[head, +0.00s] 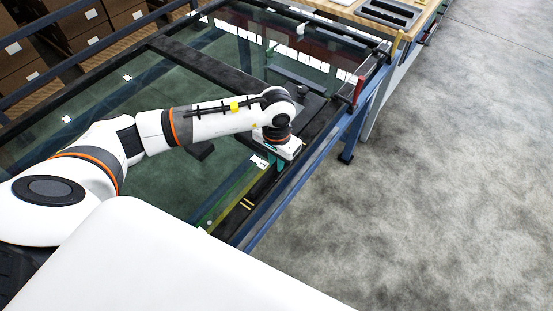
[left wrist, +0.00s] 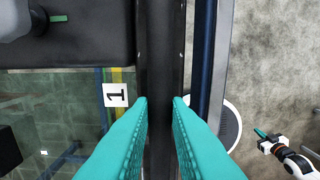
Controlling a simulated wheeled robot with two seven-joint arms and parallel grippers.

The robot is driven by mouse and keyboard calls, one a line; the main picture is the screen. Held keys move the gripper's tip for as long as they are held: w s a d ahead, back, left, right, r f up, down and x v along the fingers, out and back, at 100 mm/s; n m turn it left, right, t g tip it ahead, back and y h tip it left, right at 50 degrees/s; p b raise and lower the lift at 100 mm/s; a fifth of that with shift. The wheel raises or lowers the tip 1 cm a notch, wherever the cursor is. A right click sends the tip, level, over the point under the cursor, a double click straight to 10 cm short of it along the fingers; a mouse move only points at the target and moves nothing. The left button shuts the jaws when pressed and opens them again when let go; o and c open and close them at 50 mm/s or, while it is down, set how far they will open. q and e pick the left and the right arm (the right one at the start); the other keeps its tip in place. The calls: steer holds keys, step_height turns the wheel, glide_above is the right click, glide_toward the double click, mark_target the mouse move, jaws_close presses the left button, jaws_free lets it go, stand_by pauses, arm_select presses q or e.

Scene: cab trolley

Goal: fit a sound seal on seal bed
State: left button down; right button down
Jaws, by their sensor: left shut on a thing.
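My left gripper (head: 276,163) is over the right-hand edge of the glass-topped trolley, fingers pointing down. In the left wrist view its two teal fingers (left wrist: 160,104) stand on either side of a long black strip, shut on a black seal (left wrist: 160,135). A dark edge band (left wrist: 160,40) runs straight on ahead under the fingers; I cannot tell seal and bed apart there. A white card marked 1 (left wrist: 116,95) lies left of the band. My right gripper (left wrist: 266,138) shows small at the lower right of the left wrist view, one teal fingertip visible.
A blue rail (head: 300,183) runs along the trolley's right side. A red part (head: 357,88) sits at the far right corner. A wooden bench with a dark tray (head: 390,13) stands beyond. Brown boxes (head: 88,40) fill a rack at the upper left. The grey floor at right is clear.

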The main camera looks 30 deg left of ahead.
arm_select(q)
steer(key=c, duration=1.3)
jaws_free()
